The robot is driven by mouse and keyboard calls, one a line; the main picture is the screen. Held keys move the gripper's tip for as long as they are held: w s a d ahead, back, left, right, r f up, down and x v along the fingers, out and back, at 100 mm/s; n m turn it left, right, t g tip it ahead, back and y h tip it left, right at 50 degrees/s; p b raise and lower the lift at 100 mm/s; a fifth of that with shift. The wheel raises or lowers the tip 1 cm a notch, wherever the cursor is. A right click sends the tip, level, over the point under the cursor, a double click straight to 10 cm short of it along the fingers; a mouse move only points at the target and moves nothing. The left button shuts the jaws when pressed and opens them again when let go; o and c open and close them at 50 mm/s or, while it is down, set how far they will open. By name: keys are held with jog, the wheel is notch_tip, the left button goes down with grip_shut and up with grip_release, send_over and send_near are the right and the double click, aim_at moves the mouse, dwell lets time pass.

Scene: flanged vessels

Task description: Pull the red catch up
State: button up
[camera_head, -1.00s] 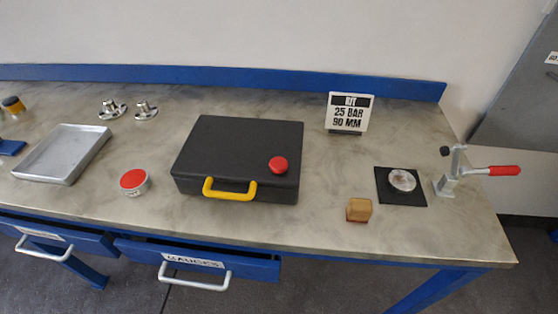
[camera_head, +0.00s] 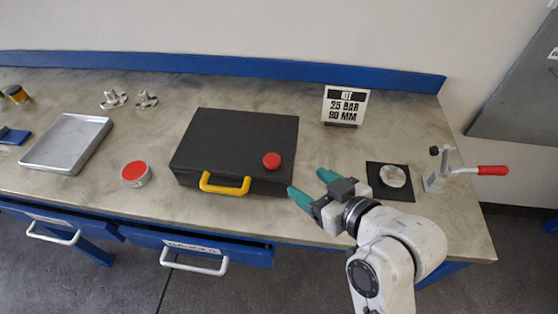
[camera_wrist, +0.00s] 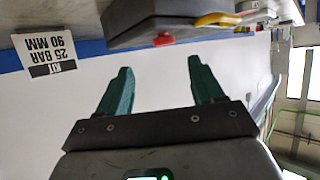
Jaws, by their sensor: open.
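A round red knob (camera_head: 271,160), the red part that may be the catch, sits on the lid of the black case (camera_head: 228,135) near its front right corner. It also shows in the wrist view (camera_wrist: 163,39), beyond my fingertips and roughly between them. My gripper (camera_head: 307,181) is open and empty, its teal fingers just right of the case's front right corner, apart from the knob. In the wrist view my gripper (camera_wrist: 160,63) has nothing between its fingers. A yellow handle (camera_head: 224,184) is on the case's front.
A toggle clamp with a red grip (camera_head: 492,171) stands at the right end beside a silver disc (camera_head: 392,176) on a black mat. The sign (camera_head: 345,106) stands behind. A red-lidded tin (camera_head: 136,173) and metal tray (camera_head: 66,144) lie left. Drawers (camera_head: 195,248) stand partly open.

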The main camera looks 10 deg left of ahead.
aim_at(274, 162)
jog(key=x, duration=0.7)
jog(key=r+p+x, duration=0.1)
jog(key=x, duration=0.3)
jog(key=shift+a, duration=0.45)
jog(key=shift+c, duration=0.4)
grip_shut()
